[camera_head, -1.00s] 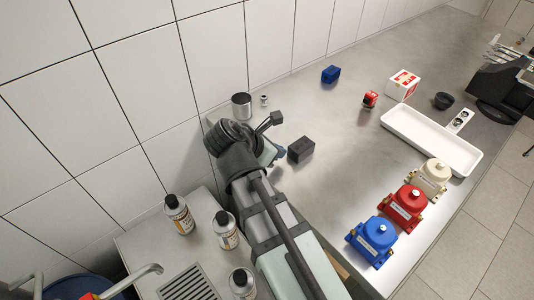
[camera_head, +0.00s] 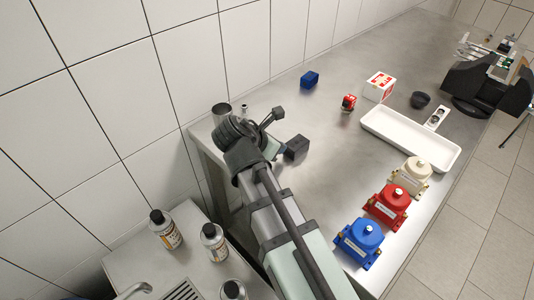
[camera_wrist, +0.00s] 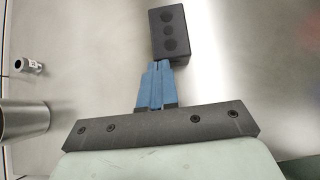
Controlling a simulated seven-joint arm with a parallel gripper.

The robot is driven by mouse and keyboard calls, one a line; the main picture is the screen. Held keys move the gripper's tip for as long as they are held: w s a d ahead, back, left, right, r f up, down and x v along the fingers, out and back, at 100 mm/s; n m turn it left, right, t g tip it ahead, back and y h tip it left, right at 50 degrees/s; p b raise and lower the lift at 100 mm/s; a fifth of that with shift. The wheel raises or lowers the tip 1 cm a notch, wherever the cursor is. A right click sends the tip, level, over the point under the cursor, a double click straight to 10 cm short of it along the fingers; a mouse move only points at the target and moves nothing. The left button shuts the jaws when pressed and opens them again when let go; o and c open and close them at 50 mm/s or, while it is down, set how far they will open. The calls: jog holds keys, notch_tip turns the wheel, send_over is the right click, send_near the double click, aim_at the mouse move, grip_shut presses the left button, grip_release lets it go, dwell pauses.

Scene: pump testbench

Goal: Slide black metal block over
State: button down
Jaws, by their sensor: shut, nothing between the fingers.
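The black metal block (camera_head: 297,147) lies on the steel table, just beyond my gripper (camera_head: 284,153). The fingertips are at the block's near edge, in contact or almost so; I cannot tell which. The block's side facing the fingers is partly hidden in the head view.
A metal cup (camera_head: 221,113) and a small metal fitting (camera_head: 243,108) stand left of my gripper. A blue block (camera_head: 310,79), a red can (camera_head: 348,103) and a white tray (camera_head: 411,139) are farther right. Blue (camera_head: 359,242), red and cream pumps line the front edge. Table between is clear.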

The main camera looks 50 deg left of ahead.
aim_at(288, 143)
jog(key=w, duration=1.5)
jog(key=shift+s, duration=0.45)
jog(key=s, duration=0.4)
jog(key=shift+r, duration=0.35)
jog(key=v, duration=0.8)
jog(key=shift+s+r, duration=0.2)
jog(key=shift+r, duration=0.15)
jog(key=shift+w, duration=0.1)
